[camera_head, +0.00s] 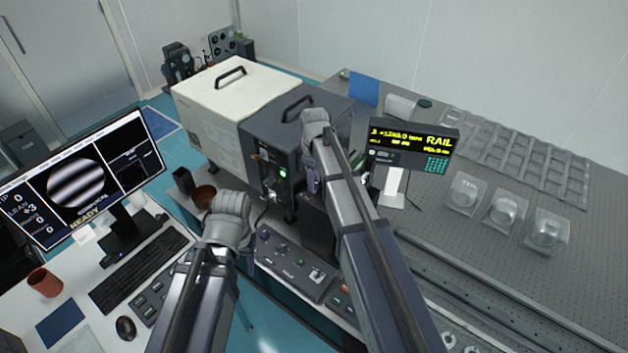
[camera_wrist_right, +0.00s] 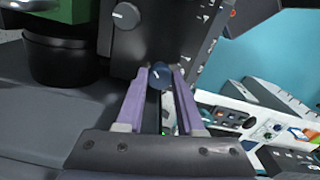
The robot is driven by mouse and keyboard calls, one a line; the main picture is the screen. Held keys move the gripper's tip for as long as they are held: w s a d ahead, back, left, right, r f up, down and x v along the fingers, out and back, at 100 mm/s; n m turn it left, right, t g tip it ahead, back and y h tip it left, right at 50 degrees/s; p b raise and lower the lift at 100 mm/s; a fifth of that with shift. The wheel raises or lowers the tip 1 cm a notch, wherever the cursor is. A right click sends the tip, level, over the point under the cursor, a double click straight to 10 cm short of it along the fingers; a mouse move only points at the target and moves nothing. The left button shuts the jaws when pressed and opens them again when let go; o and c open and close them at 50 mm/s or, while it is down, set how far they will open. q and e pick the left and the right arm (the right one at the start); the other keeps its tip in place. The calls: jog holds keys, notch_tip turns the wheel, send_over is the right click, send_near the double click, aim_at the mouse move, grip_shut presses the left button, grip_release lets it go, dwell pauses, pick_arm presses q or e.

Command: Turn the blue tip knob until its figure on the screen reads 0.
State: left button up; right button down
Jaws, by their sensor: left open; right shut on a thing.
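The blue tip knob (camera_wrist_right: 160,74) sits on the front of a dark housing in the right wrist view, with a light mark on its face. My right gripper (camera_wrist_right: 161,84) is shut on it, one purple finger on each side. In the head view my right gripper (camera_head: 312,182) is at the dark box's front, and my arm hides the knob there. The screen (camera_head: 92,184) at the left shows striped fringes, a partly cut-off tip figure of 0, LEAN +3 and the word READY. My left gripper (camera_head: 228,208) is open and away from the knob; its fingers are mostly hidden.
A grey knob (camera_wrist_right: 126,16) is close to the blue one in the wrist view. A cream box (camera_head: 225,95) adjoins the dark box (camera_head: 285,130). A control panel (camera_head: 295,262), a RAIL display (camera_head: 412,145) and clear plastic cases (camera_head: 505,210) stand nearby.

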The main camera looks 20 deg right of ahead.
dwell(0.3)
jog(key=c, duration=0.5)
grip_release()
notch_tip(320, 180, up, 8)
jog(key=p, duration=0.8)
jog(key=shift+f, duration=0.1)
